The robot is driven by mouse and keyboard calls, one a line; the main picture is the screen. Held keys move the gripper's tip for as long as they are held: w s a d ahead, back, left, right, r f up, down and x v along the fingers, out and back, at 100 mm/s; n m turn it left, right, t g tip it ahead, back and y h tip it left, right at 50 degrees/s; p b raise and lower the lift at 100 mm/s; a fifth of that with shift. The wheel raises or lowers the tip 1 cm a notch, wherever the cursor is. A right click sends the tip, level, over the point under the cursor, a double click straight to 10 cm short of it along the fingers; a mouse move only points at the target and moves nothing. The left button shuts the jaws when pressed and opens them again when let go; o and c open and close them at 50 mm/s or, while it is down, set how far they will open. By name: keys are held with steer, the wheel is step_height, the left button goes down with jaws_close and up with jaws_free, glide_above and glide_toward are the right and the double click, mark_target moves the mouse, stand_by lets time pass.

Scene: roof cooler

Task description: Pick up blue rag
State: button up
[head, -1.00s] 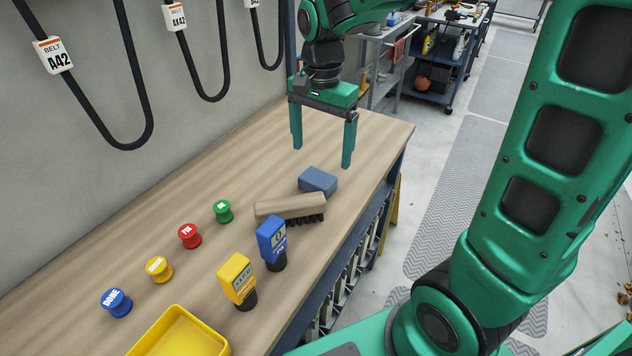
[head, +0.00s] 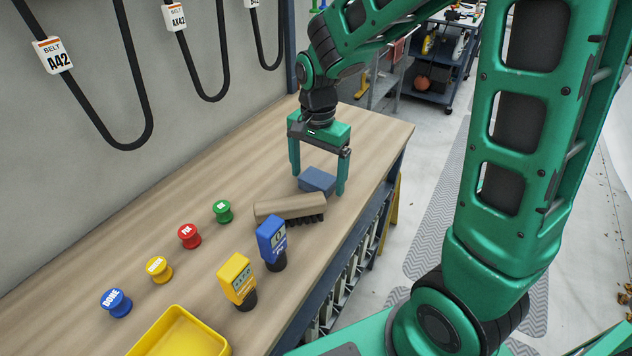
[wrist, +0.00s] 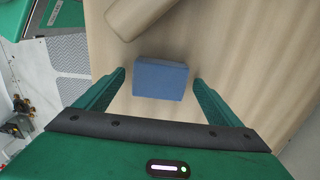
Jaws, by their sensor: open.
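The blue rag (head: 318,180) is a small folded blue-grey block lying on the wooden bench top, just behind the brush. My gripper (head: 318,184) is open and points down, with one finger on each side of the rag. In the wrist view the rag (wrist: 161,79) lies between and slightly beyond the two fingertips of my gripper (wrist: 160,82), with a gap on both sides. I cannot tell exactly how high the fingertips are above the bench.
A wooden-handled brush (head: 289,207) lies close in front of the rag. A blue meter (head: 271,243), a yellow meter (head: 237,280), several coloured knobs (head: 189,236) and a yellow tray (head: 182,333) stand nearer. The bench (head: 370,135) is clear behind the rag.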

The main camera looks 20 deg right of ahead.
steer(key=c, duration=1.1)
steer(key=shift+c, duration=0.2)
